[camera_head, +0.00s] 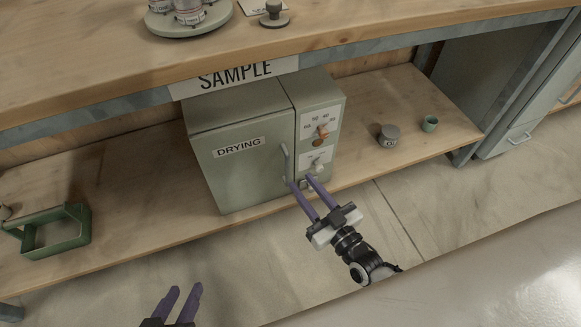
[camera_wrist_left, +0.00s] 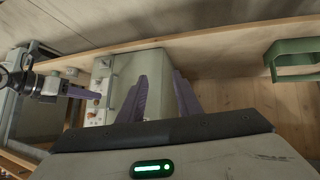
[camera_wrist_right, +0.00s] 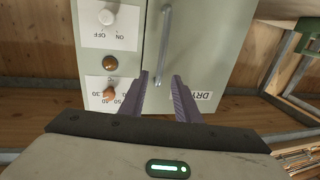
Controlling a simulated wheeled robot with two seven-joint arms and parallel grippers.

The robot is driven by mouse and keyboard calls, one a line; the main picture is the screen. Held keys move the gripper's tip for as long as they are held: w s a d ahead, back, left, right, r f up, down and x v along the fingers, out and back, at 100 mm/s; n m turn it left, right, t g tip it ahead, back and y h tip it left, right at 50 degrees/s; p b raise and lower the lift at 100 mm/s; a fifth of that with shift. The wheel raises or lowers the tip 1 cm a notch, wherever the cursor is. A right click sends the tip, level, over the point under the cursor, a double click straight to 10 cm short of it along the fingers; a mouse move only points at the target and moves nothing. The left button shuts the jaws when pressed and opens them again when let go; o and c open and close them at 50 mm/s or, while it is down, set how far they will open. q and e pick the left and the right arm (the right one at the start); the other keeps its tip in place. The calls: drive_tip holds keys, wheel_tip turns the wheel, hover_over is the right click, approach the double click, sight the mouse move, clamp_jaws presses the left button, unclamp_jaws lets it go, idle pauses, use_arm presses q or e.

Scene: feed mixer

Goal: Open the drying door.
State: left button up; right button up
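The grey-green drying oven has a closed door (camera_head: 240,165) labelled DRYING, with a vertical bar handle (camera_head: 284,160) at its right edge. My right gripper (camera_head: 301,182) is open in front of the oven, near the handle's lower end. In the right wrist view the handle (camera_wrist_right: 165,45) stands ahead, its near end lining up between the open fingertips (camera_wrist_right: 161,76); I cannot tell whether they touch. My left gripper (camera_head: 184,290) is open and empty, low in front of the shelf and away from the oven. The oven also shows in the left wrist view (camera_wrist_left: 127,66).
The oven's control panel (camera_head: 320,110) with knobs is right of the door. A green tray (camera_head: 52,245) is on the shelf at left. A grey jar (camera_head: 389,135) and green cup (camera_head: 430,124) stand at right. The wooden countertop (camera_head: 110,45) overhangs the shelf.

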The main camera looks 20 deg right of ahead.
use_arm(q)
drive_tip(key=shift+w+d+f+h+b, duration=0.3)
drive_tip(key=shift+w+d+b, duration=0.2)
drive_tip(key=shift+b, duration=0.15)
use_arm(e)
drive_tip(key=x, duration=0.6)
drive_tip(key=shift+w, duration=0.3)
drive_tip(key=shift+a, duration=0.15)
drive_tip(key=c, duration=0.7)
use_arm(q)
drive_tip(key=shift+s+f, duration=0.15)
drive_tip(key=shift+s, duration=0.05)
use_arm(e)
clamp_jaws()
